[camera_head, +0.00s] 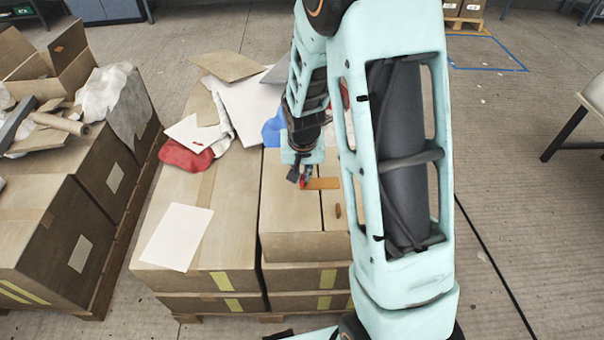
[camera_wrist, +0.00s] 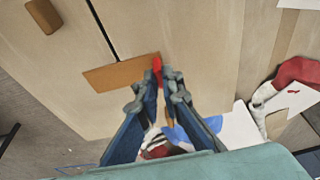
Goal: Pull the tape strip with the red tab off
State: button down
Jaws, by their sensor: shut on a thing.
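The orange-brown tape strip (camera_head: 322,184) lies across the dark seam of a closed cardboard box (camera_head: 285,215). In the wrist view the strip (camera_wrist: 118,73) looks flat on the box top (camera_wrist: 205,45), spanning the seam. Its red tab (camera_wrist: 156,63) is at the end nearest my gripper (camera_wrist: 161,76). My gripper's fingertips are close together and shut on the red tab, covering its lower part. In the head view my gripper (camera_head: 301,177) is at the strip's left end, low over the box.
A white sheet (camera_head: 176,236) lies on the neighbouring box to the left. Behind are a red cloth (camera_head: 186,157), a blue item (camera_head: 273,128) and loose cardboard. My arm hides the box's right side.

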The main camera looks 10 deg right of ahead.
jog(key=shift+r+p, duration=0.45)
jog(key=shift+r, duration=0.35)
dwell(0.4)
notch_tip(320, 180, up, 10)
jog(key=p, duration=0.6)
jog(key=shift+f+p, duration=0.15)
jog(key=shift+p, duration=0.2)
